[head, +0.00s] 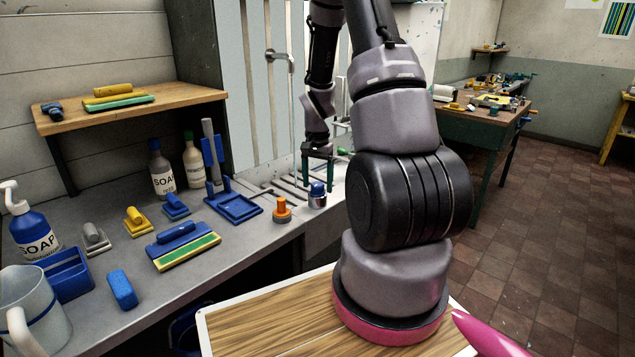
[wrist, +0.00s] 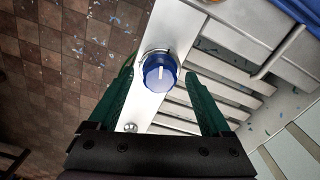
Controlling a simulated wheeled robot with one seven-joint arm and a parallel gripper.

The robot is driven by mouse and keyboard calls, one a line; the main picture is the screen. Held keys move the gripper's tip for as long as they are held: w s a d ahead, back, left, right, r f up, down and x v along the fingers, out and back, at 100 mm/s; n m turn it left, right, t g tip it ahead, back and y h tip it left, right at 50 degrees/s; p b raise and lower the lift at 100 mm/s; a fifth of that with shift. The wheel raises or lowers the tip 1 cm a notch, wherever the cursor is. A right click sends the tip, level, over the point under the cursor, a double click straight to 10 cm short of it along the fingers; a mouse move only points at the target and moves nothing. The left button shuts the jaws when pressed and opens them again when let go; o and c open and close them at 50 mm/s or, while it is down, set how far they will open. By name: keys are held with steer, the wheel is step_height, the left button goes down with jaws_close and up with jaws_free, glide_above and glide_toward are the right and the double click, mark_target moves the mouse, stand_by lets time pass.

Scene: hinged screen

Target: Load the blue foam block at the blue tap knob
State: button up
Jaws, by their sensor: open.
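The blue foam block (head: 122,289) lies at the front left of the grey counter, next to a blue box. The blue tap knob (head: 318,189) sits on a metal base near the counter's front edge, right of an orange knob. It also shows in the wrist view (wrist: 160,72), with a white line on its cap. My gripper (head: 318,168) is open and empty above the slatted drain area by the blue knob, far from the foam block. In the wrist view the knob shows between the green fingers, near their tips; contact cannot be told.
An orange knob (head: 281,208), a blue tray (head: 233,207), a blue-yellow float (head: 183,246) and small hand tools fill the counter. Soap bottles (head: 161,170) stand behind. Tiled floor (head: 540,220) is open at right.

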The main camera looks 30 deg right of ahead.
step_height(320, 180, up, 11)
stand_by(0.5)
stand_by(0.3)
steer(key=s+a+r+n+t, duration=0.2)
steer(key=s+a+r, duration=0.2)
steer(key=s+r, duration=0.2)
steer(key=s+a+r+n+t+y, duration=0.1)
steer(key=s+a+r+n+t, duration=0.1)
steer(key=s+a+r, duration=0.3)
steer(key=s+a+r+n+t+y, duration=0.1)
steer(key=s+a+r+n+t, duration=0.1)
steer(key=s+r, duration=0.6)
step_height(320, 180, up, 5)
steer(key=a+t, duration=0.1)
steer(key=a, duration=0.1)
steer(key=shift+s+a+f, duration=0.2)
steer(key=shift+s+a, duration=0.1)
steer(key=shift+s, duration=0.05)
